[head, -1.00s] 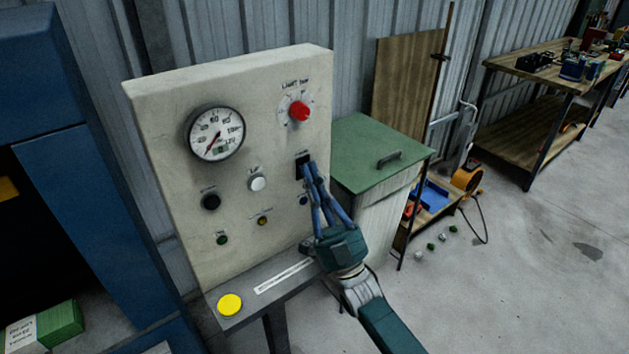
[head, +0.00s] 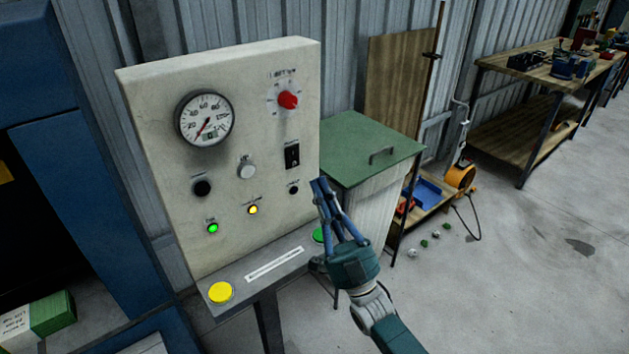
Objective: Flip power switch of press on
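The press's cream control panel (head: 225,160) stands at the left of centre in the head view. Its power switch (head: 292,156) is a black rocker at the panel's right side, now uncovered. A green lamp (head: 213,228) and an amber lamp (head: 253,210) are lit low on the panel. My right gripper (head: 321,184) is apart from the panel, to the lower right of the switch. Its blue fingers are close together at the tips, with nothing seen between them. My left gripper is not in view.
A red knob (head: 288,100) and a gauge (head: 205,119) sit higher on the panel. A ledge below carries a yellow button (head: 220,292) and a green button (head: 319,235), partly behind my gripper. A green-topped cabinet (head: 367,150) stands close on the right. Floor at the right is mostly clear.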

